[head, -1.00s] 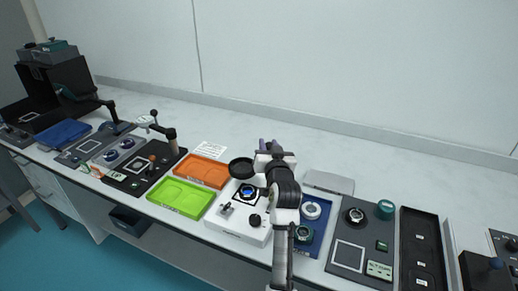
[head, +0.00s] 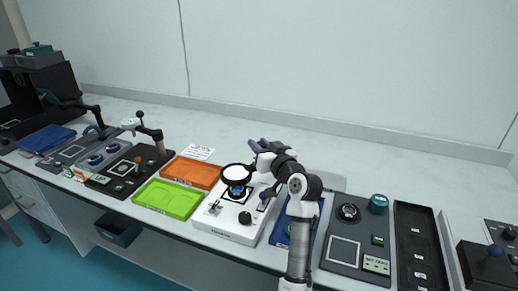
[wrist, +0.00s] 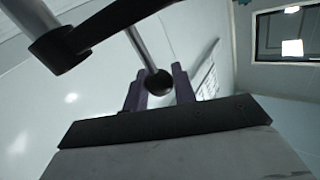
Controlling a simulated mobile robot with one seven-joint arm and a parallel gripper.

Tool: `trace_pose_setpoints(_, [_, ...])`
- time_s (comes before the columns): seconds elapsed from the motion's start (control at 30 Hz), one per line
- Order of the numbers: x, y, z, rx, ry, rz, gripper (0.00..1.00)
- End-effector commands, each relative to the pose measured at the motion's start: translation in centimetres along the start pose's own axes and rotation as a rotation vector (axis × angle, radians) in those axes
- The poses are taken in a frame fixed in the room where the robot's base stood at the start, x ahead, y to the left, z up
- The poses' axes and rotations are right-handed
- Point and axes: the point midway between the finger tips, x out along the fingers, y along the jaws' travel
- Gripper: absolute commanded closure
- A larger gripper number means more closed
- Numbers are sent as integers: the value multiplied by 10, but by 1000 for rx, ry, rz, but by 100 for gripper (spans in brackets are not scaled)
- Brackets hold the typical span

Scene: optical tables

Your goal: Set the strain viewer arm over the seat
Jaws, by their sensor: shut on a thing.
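The strain viewer is a white box (head: 226,225) on the bench. Its round viewer head (head: 237,174), with a black rim and a pale face, stands at the back of the seat (head: 237,190), which shows a blue glow on a dark square. The head overlaps the seat's back edge in the head view; I cannot tell how exactly it is centred. My gripper (head: 257,146) is behind and right of the head. In the wrist view its purple fingers (wrist: 158,92) are shut on a black ball knob (wrist: 159,82) at the end of a metal rod.
Green (head: 168,199) and orange (head: 192,172) trays lie left of the viewer. A blue tray (head: 279,232) lies right, partly behind my arm, then a dark instrument panel (head: 343,252) and a black tray (head: 420,262).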

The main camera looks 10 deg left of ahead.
Motion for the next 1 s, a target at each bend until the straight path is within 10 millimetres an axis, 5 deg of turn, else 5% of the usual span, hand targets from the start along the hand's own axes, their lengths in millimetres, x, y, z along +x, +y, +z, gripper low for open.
trace_pose_setpoints(0.3, [0,0,1,2,-4,-1,100])
trace_pose_setpoints(0.33, [0,0,1,2,-4,-1,72])
trace_pose_setpoints(0.5, [0,0,1,1,-3,-1,53])
trace_pose_setpoints(0.8, [-3,1,1,1,-2,0,53])
trace_pose_setpoints(1.0, [-31,1,3,-1,0,2,53])
